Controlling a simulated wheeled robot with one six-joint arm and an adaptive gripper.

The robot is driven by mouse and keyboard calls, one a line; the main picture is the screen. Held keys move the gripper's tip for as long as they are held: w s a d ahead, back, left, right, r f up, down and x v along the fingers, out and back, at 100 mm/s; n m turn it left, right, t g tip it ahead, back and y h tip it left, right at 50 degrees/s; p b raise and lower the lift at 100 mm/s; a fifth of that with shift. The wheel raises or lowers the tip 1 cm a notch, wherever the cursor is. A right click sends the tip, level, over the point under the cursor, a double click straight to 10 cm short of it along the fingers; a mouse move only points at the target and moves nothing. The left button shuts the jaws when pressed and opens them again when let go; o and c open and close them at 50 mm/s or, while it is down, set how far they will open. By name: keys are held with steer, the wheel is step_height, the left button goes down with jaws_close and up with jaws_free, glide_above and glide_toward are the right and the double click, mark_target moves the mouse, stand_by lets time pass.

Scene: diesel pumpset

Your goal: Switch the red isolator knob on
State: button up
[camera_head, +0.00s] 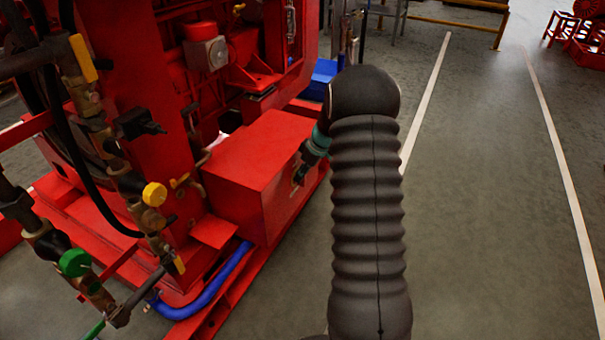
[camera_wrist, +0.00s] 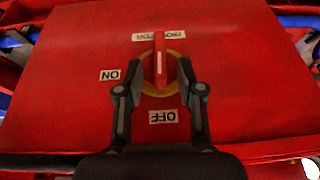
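The red isolator knob (camera_wrist: 160,45) is on a yellow ring on the front of a red box (camera_wrist: 70,75). Its handle and white line run up and down in the wrist view. An upside-down ON label (camera_wrist: 110,75) is left of it, and an upside-down OFF label (camera_wrist: 163,116) is below. My gripper (camera_wrist: 159,63) is open, with one fingertip on each side of the knob and gaps visible. In the head view my gripper (camera_head: 301,174) is at the right face of the red box (camera_head: 250,150). The knob is hidden there.
Pipes with a yellow-knobbed valve (camera_head: 154,194) and a green-knobbed valve (camera_head: 74,262) stand at the left. A blue hose (camera_head: 205,296) runs along the base. Grey floor with white lines (camera_head: 428,95) is open to the right.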

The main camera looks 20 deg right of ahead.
steer(key=shift+f, duration=0.15)
jaws_close()
steer(key=shift+w, duration=0.1)
steer(key=shift+w+d+g+y, duration=0.1)
steer(key=shift+g+y, duration=0.4)
